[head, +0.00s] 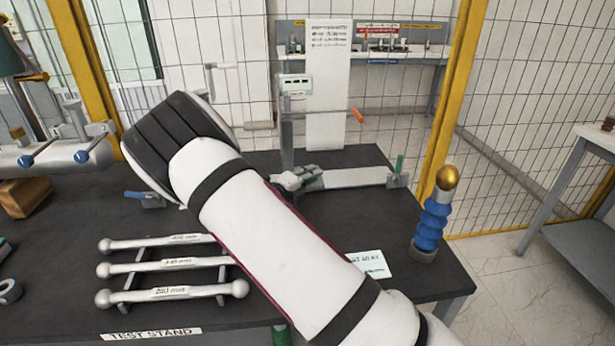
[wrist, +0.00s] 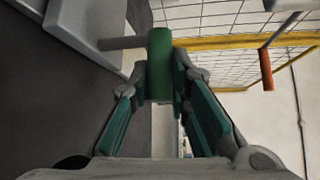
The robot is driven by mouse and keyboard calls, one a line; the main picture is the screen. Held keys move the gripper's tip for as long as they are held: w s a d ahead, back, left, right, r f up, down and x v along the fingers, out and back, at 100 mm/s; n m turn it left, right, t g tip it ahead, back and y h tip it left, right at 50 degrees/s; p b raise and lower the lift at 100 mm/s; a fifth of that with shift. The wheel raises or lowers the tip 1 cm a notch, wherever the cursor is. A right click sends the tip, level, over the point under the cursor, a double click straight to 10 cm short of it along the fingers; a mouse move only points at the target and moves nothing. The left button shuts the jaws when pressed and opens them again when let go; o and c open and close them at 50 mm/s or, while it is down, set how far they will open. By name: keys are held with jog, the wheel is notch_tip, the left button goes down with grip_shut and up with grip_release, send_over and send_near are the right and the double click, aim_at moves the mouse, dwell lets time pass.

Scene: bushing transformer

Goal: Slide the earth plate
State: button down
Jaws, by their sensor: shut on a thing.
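In the wrist view my gripper (wrist: 160,88) has its green-padded fingers on either side of a green cylindrical handle (wrist: 160,52), shut on it. A grey rod (wrist: 122,43) runs left from the handle towards a pale plate-like part (wrist: 82,22). In the head view a light grey flat bar (head: 355,178) lies on the dark bench, with a small upright green handle (head: 400,164) at its right end. I cannot tell for sure that this is the handle in my grip.
An orange handle (wrist: 267,69) hangs to the right in the wrist view; it also shows on the upright stand (head: 357,115). A blue ribbed bushing (head: 432,222) stands at the bench's right corner. Labelled bars (head: 175,265) lie on the left. Yellow-framed mesh fencing (head: 462,75) stands behind.

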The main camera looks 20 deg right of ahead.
jog(key=c, duration=1.5)
grip_release()
jog(key=shift+s+d, duration=0.1)
jog(key=shift+d, duration=0.25)
jog(key=shift+a, duration=0.1)
jog(key=shift+s+a, duration=0.1)
jog(key=shift+a, duration=0.15)
jog(key=v, duration=1.1)
jog(key=shift+s+a, duration=0.15)
